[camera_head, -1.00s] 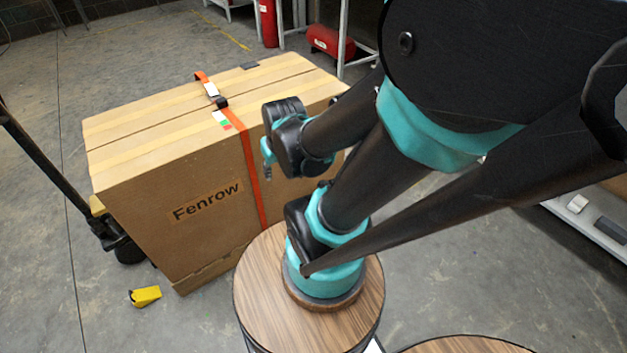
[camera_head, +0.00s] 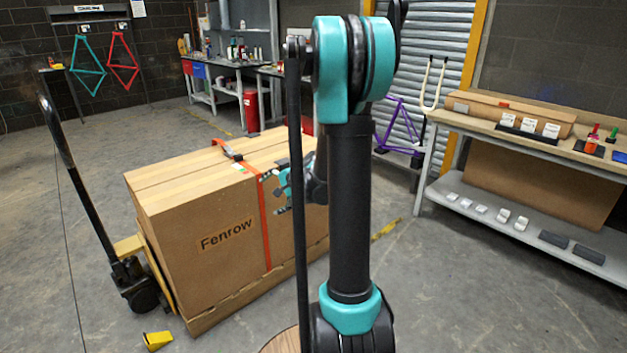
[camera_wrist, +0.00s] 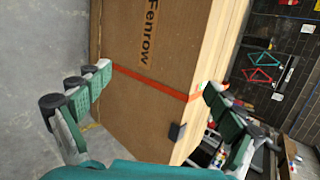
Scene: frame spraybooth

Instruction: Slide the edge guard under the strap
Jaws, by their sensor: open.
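The large carton marked Fenrow (camera_head: 205,265) stands upright with an orange strap (camera_head: 264,225) running over its top and down its front. The strap also crosses the carton in the wrist view (camera_wrist: 150,84). A small dark piece, apparently the edge guard (camera_wrist: 177,131), sits on the carton's top front edge, beside the strap and apart from it. In the head view my arm hides that spot. My gripper (camera_head: 281,190) is at the carton's front, just right of the strap. In the wrist view its fingers (camera_wrist: 150,95) are wide apart, with nothing held between them.
A buckle (camera_head: 229,151) sits on the strap on top of the carton. A pallet jack (camera_head: 125,265) stands at the left and a yellow block (camera_head: 158,340) lies on the floor. A shelf bench (camera_head: 460,198) is at the right; the floor between is clear.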

